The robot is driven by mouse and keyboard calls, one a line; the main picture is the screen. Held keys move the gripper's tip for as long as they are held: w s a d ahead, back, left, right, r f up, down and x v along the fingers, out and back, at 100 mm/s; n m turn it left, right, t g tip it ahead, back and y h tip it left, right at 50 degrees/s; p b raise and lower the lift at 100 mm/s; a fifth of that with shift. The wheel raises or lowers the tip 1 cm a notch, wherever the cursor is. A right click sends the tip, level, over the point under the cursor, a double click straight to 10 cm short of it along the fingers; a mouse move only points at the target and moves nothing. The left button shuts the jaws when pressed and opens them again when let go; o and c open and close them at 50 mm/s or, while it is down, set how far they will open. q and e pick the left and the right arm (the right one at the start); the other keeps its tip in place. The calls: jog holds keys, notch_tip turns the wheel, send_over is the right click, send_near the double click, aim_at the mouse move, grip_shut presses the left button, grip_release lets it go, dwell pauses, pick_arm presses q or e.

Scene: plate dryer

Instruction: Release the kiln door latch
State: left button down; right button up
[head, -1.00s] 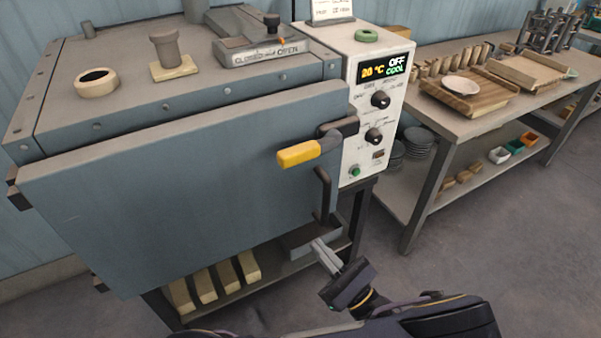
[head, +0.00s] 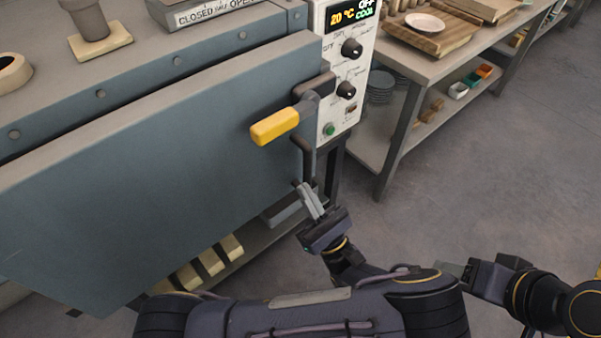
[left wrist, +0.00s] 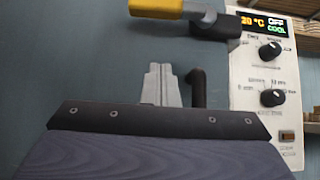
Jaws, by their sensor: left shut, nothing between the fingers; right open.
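The kiln door (head: 150,160) is a broad blue-grey panel and looks closed against the kiln body. The latch lever with a yellow grip (head: 275,127) sticks out near the door's right edge; it also shows at the top of the left wrist view (left wrist: 156,8). A dark bent door handle (head: 305,158) is below the latch, and shows in the left wrist view (left wrist: 198,88). My left gripper (head: 305,190) is shut and empty, below the latch and close to the dark handle; whether it touches is unclear. My right gripper (head: 450,268) is open at the lower right, away from the kiln.
The control panel (head: 345,70) right of the door reads 20 °C, OFF, COOL. A workbench (head: 410,60) with trays and a lower shelf stands at right. Pale bricks (head: 210,262) lie on the shelf under the kiln. The floor at right is clear.

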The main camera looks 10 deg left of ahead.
aim_at(284, 113)
pick_arm(q)
jog(key=w+a+r+p, duration=0.1)
jog(key=w+a+r, duration=0.1)
jog(key=r, duration=0.3)
jog(key=w+a+r+p, duration=0.1)
jog(key=a+r, duration=0.2)
jog(key=r, duration=0.2)
jog(key=shift+w+p, duration=0.3)
jog(key=shift+w, duration=0.05)
pick_arm(e)
notch_tip(284, 113, up, 3)
jog(key=shift+f, duration=0.1)
